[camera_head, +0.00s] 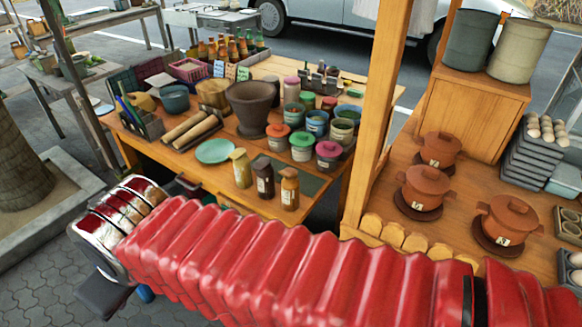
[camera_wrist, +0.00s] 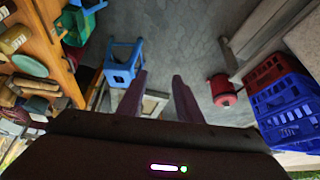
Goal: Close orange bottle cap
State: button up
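The orange bottle (camera_head: 290,190) stands upright at the front edge of the wooden table, with a small orange-brown top. I cannot tell whether its cap is open or shut. A dark brown bottle (camera_head: 264,178) and a yellowish bottle (camera_head: 241,169) stand to its left. My gripper shows in the wrist view (camera_wrist: 160,76); its two fingers are apart with nothing held between them. It points at the paved ground beside the table, away from the bottles. In the head view my red-sleeved arm lies in front of the table, with its end at the left.
The wooden table (camera_head: 312,205) also holds a mortar (camera_head: 252,104), a green plate (camera_head: 215,151) and several lidded jars. A wooden post (camera_head: 377,120) stands right of the bottles. A blue stool (camera_wrist: 122,62) and blue crate (camera_wrist: 287,110) stand on the ground.

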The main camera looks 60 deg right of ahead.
jog(key=shift+o, duration=0.3)
jog(key=s+d+f+n+g+h, duration=0.2)
jog(key=d+f+g+h, duration=0.15)
jog(key=d, duration=0.55)
jog(key=s+d+f+n+g+h, duration=0.2)
jog(key=s+d+f+g+h, duration=0.15)
jog(key=d, duration=0.55)
jog(key=s+d+f+n+g+h, duration=0.2)
jog(key=d+g+h, duration=0.2)
jog(key=d, duration=0.5)
jog(key=w+d+f+n+t+h, duration=0.1)
jog(key=w+d+f+n+h, duration=0.1)
jog(key=d+n, duration=0.3)
jog(key=w+d+f+n+t+h, duration=0.1)
jog(key=w+d+f+n+h, duration=0.1)
jog(key=d, duration=0.5)
jog(key=w+n+h, duration=0.1)
jog(key=n+h, duration=0.1)
jog(key=n, duration=0.1)
jog(key=shift+f+t+h, duration=0.3)
jog(key=shift+f+h, duration=0.05)
jog(key=shift+h, duration=0.05)
